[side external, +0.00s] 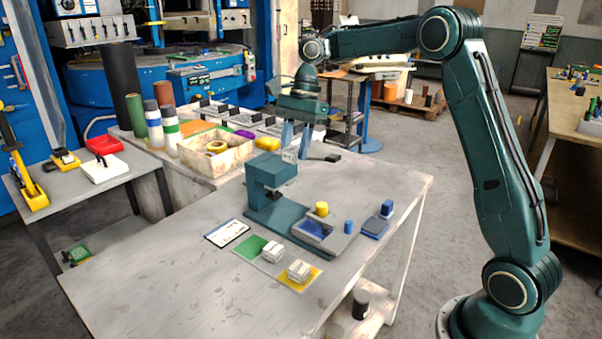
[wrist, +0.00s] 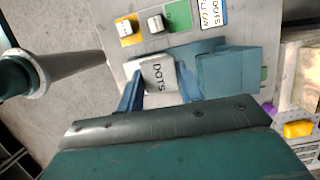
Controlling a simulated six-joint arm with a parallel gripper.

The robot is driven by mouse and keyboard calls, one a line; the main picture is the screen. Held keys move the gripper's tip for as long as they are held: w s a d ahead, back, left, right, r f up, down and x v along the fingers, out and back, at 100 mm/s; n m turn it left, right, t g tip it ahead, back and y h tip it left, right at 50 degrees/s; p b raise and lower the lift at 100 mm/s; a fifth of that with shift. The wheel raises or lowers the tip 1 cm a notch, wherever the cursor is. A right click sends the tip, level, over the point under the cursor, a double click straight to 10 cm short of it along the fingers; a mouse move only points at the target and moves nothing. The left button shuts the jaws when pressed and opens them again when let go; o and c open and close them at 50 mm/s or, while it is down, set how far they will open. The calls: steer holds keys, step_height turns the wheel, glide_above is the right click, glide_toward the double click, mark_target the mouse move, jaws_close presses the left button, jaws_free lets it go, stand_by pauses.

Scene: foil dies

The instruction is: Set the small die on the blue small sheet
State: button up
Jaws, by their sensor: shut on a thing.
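My gripper (side external: 293,140) is shut on a white die lettered DOTS (wrist: 158,77), held between its blue fingers (wrist: 159,92). In the side view the die (side external: 290,155) is raised in the air behind the teal press, partly hidden by the fingers. A blue square (side external: 314,229) lies on the grey plate in front of the press. I cannot tell which is the small blue sheet.
The teal press (side external: 271,180) stands on the table between my gripper and the sheets. A yellow cylinder (side external: 321,209) and a blue cylinder (side external: 348,227) stand near the plate. A lettered card (side external: 227,233) lies left of the press. The table's front left is bare.

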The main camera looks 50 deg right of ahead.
mark_target(308, 227)
steer(key=s+d, duration=0.1)
steer(key=s+d+r, duration=0.1)
steer(key=shift+s+d, duration=0.4)
steer(key=shift+f, duration=0.15)
steer(key=shift+f, duration=9.95)
steer(key=shift+f, duration=0.1)
steer(key=o, duration=0.8)
steer(key=v, duration=1.2)
